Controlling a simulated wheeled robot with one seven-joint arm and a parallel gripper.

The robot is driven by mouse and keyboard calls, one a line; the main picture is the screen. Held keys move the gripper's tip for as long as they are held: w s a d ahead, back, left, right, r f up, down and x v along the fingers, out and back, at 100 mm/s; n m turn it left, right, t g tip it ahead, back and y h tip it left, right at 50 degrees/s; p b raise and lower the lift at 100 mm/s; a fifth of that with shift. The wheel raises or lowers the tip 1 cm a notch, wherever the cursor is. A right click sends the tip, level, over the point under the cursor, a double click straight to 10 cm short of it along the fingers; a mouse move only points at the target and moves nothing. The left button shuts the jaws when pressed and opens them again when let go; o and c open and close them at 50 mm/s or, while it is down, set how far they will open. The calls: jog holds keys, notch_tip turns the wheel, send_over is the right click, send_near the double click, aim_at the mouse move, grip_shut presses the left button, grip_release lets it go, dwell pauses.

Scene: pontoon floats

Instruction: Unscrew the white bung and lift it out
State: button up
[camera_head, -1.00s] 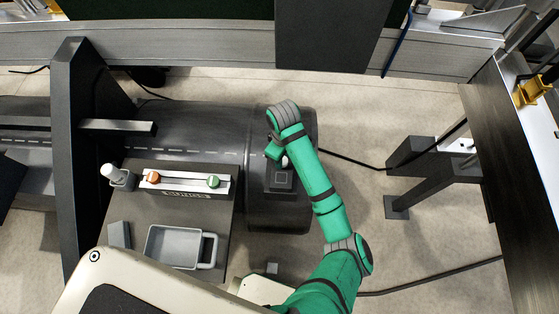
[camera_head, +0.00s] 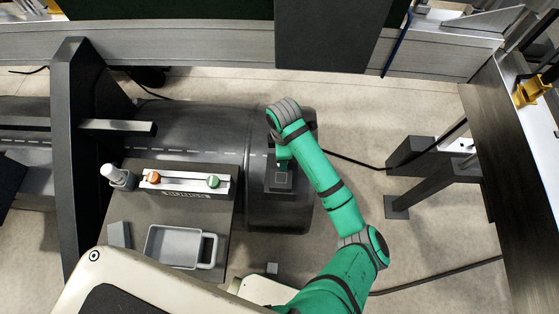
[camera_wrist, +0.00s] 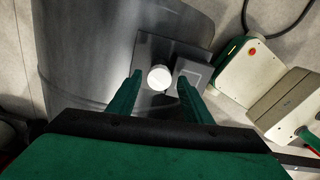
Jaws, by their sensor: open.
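The white bung (camera_wrist: 159,77) sits on a dark square plate (camera_wrist: 149,52) on top of the dark float. In the wrist view it shows as a round white top between and slightly beyond my fingertips. My gripper (camera_wrist: 155,84) is open, one green finger on each side of the bung, with the right finger near a grey block (camera_wrist: 194,72). Whether a finger touches the bung cannot be told. In the head view my arm hides the bung, and only part of my gripper (camera_head: 283,160) shows above the dark float (camera_head: 225,130).
Left of the float's end stands a bench with a rack holding an orange bung (camera_head: 153,177) and a green bung (camera_head: 213,181). A grey tray (camera_head: 172,246) and a white bottle-like object (camera_head: 110,172) are also there. A dark upright frame (camera_head: 85,150) stands farther left.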

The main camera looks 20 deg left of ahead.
jog(key=shift+r, duration=2.65)
jog(key=shift+w+r, duration=0.1)
jog(key=shift+r, duration=0.35)
notch_tip(320, 180, up, 10)
jog(key=shift+a, duration=0.1)
